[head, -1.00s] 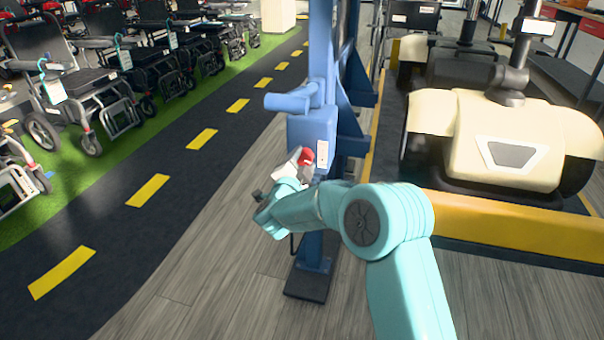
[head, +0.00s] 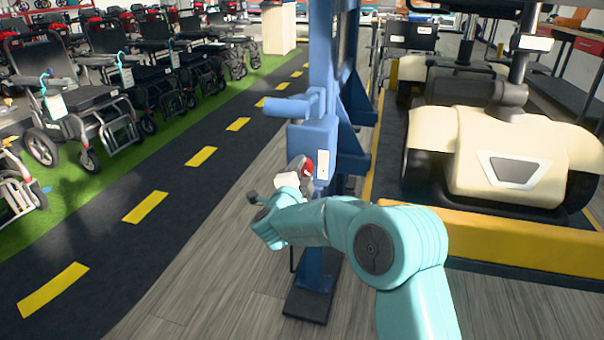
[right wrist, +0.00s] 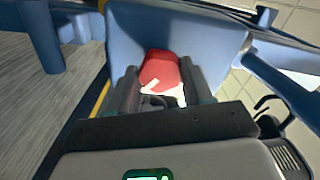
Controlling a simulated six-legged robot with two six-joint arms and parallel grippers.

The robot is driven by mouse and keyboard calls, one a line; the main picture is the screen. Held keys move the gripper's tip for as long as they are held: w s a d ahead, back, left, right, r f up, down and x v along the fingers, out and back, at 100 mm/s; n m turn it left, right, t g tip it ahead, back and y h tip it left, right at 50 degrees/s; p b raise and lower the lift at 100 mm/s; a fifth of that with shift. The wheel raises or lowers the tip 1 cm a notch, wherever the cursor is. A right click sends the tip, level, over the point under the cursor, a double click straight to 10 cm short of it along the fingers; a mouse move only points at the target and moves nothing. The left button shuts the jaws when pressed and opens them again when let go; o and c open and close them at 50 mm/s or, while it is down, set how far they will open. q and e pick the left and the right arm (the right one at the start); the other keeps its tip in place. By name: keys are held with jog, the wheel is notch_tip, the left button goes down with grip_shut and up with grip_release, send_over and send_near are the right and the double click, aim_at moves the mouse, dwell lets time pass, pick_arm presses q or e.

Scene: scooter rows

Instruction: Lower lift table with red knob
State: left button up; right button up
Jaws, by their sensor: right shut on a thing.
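The red knob (head: 308,168) sits on the front of the blue box of the lift column (head: 318,139). In the right wrist view the knob (right wrist: 160,70) lies between the two dark fingers of my right gripper (right wrist: 156,92), which is shut on it. In the head view the right gripper (head: 297,174) is at the knob, partly hidden by my teal arm. The lift table's yellow-edged platform (head: 520,241) is at the right, low near the floor, with a cream scooter (head: 520,155) on it. The left gripper is out of view.
A blue handle (head: 292,107) sticks out left above the knob. The column stands on a dark foot plate (head: 306,304). Rows of wheelchairs (head: 75,115) stand at the left beyond a dark lane with yellow dashes. Grey floor left of the column is clear.

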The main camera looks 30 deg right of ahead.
jog(key=shift+f, duration=0.1)
jog(key=o, duration=1)
jog(key=shift+o, duration=0.2)
jog(key=shift+s+a, duration=0.1)
jog(key=shift+s+a, duration=0.2)
jog(key=shift+a, duration=0.1)
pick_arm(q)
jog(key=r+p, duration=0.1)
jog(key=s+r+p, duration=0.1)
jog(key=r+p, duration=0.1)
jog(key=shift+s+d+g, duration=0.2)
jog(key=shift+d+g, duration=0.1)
pick_arm(e)
jog(key=v, duration=1.5)
jog(key=shift+s, duration=0.2)
